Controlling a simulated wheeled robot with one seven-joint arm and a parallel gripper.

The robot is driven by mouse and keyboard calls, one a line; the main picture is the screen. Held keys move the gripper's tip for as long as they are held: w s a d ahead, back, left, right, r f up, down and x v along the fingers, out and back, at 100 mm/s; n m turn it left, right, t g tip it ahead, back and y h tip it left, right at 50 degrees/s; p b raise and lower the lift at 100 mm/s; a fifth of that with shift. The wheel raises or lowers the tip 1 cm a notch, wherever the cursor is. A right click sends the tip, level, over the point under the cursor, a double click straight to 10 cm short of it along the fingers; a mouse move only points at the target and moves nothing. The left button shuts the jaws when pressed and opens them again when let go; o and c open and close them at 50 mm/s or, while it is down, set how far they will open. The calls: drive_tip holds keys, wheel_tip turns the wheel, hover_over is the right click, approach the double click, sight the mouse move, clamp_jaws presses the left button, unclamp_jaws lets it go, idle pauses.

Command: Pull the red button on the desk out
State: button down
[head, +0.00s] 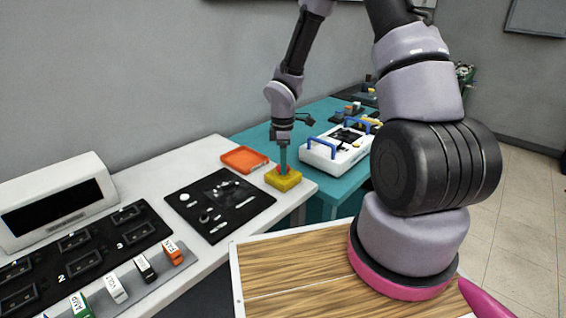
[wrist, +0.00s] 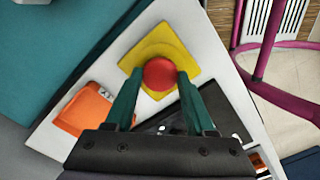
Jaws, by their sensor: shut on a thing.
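The red button (wrist: 160,74) is a round red knob on a square yellow base (wrist: 184,63) in the wrist view. In the head view the yellow base (head: 283,181) stands near the far right corner of the white desk (head: 150,187), and the button is mostly hidden by my fingers. My gripper (head: 283,160) points down over the base. Its green fingers stand at the left and right of the red button, also in the wrist view (wrist: 160,82), and are shut on it. The base appears to rest flat on the desk.
A panel with labelled plugs (head: 100,262) is nearer. A teal table (head: 262,135) with a white blue-handled case (head: 336,148) stands behind. A purple-framed chair (wrist: 247,45) is in the wrist view.

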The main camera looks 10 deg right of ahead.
wheel_tip(320, 180, up, 2)
drive_tip(key=shift+c, duration=1.1)
unclamp_jaws()
drive_tip(key=shift+r, duration=0.1)
wheel_tip(320, 180, up, 11)
drive_tip(key=shift+f, duration=0.2)
drive_tip(key=shift+r, duration=0.1)
drive_tip(key=s+d+r+m+t+y, duration=0.1)
drive_tip(key=s+d+r+m+t, duration=0.2)
drive_tip(key=s+r+m, duration=0.6)
drive_tip(key=s+d+r+m+t+y, duration=0.1)
drive_tip(key=s+d+r+m+t, duration=0.2)
drive_tip(key=s+r+m, duration=0.7)
wheel_tip(320, 180, up, 7)
drive_tip(key=shift+s+f+m+t, duration=0.15)
drive_tip(key=shift+s+m+t, duration=0.15)
drive_tip(key=shift+m+t, duration=0.25)
